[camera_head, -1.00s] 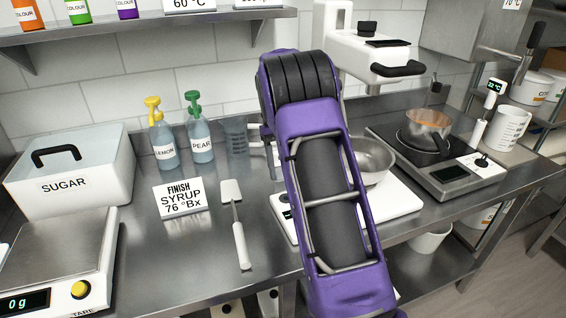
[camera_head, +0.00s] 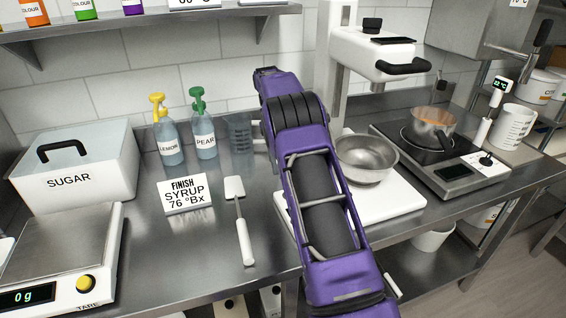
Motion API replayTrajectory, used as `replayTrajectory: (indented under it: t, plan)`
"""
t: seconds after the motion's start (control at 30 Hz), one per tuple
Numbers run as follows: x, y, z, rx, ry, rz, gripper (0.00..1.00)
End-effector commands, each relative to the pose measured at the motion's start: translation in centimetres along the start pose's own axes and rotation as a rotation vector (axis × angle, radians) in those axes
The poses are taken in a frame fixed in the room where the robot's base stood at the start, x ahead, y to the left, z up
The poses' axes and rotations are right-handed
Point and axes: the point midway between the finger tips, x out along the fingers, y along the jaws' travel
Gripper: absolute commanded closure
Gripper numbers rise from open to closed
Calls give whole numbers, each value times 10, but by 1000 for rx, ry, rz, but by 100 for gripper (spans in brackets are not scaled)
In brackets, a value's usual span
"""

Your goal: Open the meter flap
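I cannot pick out a meter with a flap in this view; my arm hides part of the counter. My purple arm (camera_head: 326,215) rises from the bottom edge and leans up and left across the counter. My gripper cannot be made out beyond the arm's far end, so its opening and what it is near are not shown. A sign reading "FINISH SYRUP 76 °Bx" (camera_head: 185,195) stands on the counter left of my arm.
A white spatula (camera_head: 239,220) lies left of my arm. A sugar bin (camera_head: 75,175), a scale (camera_head: 62,262), a lemon bottle (camera_head: 168,140) and a pear bottle (camera_head: 203,135) stand further left. Right are a steel bowl (camera_head: 366,160), a white mixer-like machine (camera_head: 375,55) and a hob (camera_head: 445,172).

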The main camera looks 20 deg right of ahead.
Motion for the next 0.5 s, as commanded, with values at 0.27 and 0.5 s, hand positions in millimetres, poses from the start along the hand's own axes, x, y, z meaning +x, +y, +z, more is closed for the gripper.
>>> replayTrajectory:
  t: [0.27, 0.5]
  plan:
    - [0, 0, 0, 0, 0, 0, 31]
    - [0, 0, 0, 0, 0, 0, 20]
